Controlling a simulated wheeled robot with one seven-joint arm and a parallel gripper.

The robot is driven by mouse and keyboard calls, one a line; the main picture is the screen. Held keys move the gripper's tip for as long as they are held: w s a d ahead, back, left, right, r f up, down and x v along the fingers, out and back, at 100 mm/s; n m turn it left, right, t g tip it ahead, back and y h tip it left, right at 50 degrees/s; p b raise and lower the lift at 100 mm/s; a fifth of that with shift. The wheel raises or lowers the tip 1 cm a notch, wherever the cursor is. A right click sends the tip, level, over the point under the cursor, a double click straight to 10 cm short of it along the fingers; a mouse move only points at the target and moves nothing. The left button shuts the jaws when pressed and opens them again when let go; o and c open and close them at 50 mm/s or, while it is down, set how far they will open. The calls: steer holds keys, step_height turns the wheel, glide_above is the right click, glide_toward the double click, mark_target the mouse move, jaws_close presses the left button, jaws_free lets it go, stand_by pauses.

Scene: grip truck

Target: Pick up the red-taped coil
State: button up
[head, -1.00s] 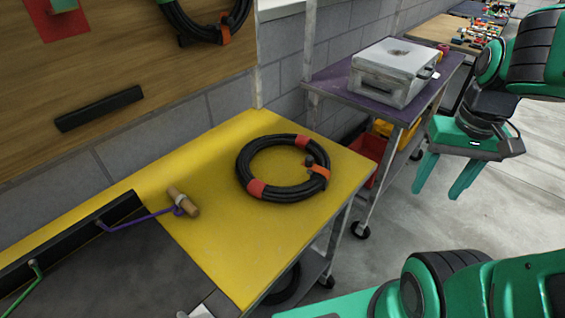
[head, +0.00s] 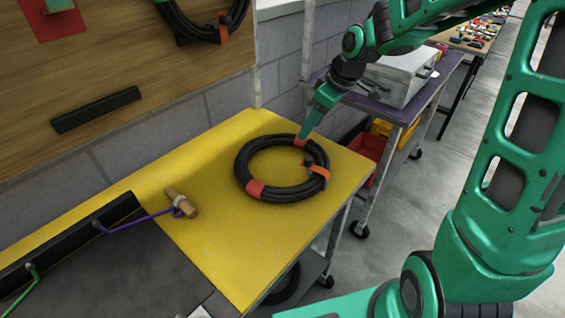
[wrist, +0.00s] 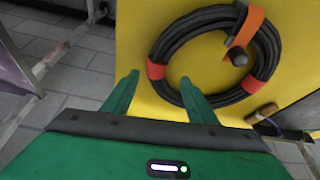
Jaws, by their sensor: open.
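The black coil (head: 243,168) lies flat on the yellow tabletop (head: 215,245). It is bound with red tape in two places and with an orange strap (head: 318,171) at its right side. My gripper (head: 301,137) is at the coil's far right edge, by one red tape band. In the wrist view, my gripper (wrist: 160,80) has its two fingers apart, with a red tape band (wrist: 155,70) of the coil (wrist: 230,96) showing between the fingertips. It holds nothing. Whether the fingers touch the coil, I cannot tell.
A wooden-handled tool (head: 181,203) with a purple cord lies left of the coil. Another coil (head: 205,25) hangs on the wooden board. A purple-topped cart (head: 353,101) with a grey metal box (head: 400,80) stands behind the table. The yellow surface in front of the coil is clear.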

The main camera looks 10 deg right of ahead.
steer(key=shift+d+x, duration=0.2)
steer(key=shift+x, duration=3.35)
steer(key=shift+w, duration=0.15)
jaws_close()
